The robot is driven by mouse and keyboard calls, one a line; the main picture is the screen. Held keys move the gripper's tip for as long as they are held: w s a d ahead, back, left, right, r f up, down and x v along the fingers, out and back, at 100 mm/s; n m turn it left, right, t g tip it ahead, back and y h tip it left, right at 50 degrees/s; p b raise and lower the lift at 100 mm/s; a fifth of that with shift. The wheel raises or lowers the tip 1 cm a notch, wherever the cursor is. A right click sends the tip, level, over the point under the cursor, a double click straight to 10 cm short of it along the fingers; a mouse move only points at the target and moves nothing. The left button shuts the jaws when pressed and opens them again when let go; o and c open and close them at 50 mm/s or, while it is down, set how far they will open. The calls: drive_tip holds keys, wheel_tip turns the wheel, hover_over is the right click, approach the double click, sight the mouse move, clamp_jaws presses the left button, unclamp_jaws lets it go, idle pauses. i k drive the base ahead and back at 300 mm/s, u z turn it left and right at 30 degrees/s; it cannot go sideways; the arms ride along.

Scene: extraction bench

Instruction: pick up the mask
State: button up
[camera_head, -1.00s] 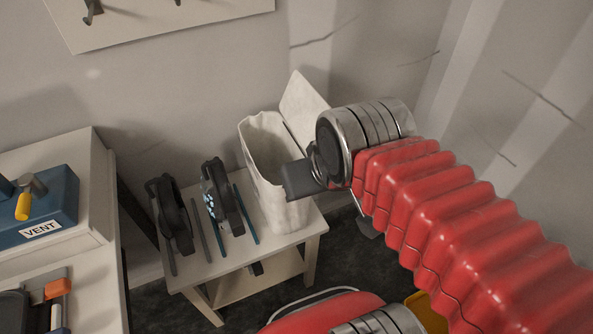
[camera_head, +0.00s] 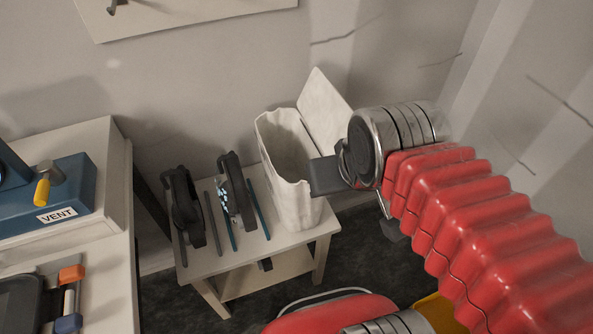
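Two black items stand side by side on a small pale table (camera_head: 207,263); I cannot tell for certain which is the mask. The left one (camera_head: 184,207) is plain black. The right one (camera_head: 236,190) is black with a blue-and-white patterned patch (camera_head: 223,196) on its left side. My gripper (camera_head: 358,203) is to the right of both, beside a white bin. Its two dark grey fingers are apart, with nothing seen between them. One finger overlaps the bin's right side in the picture.
The white open bin (camera_head: 290,165) with a raised lid (camera_head: 325,100) stands at the table's right end, between my gripper and the black items. Thin dark and blue strips lie between the items. A bench at left holds a blue VENT box (camera_head: 62,195).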

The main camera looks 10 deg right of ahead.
sight(183, 203)
drive_tip(key=k, duration=0.65)
drive_tip(key=u, duration=0.65)
drive_tip(key=i, duration=1.25)
drive_tip(key=u, duration=0.35)
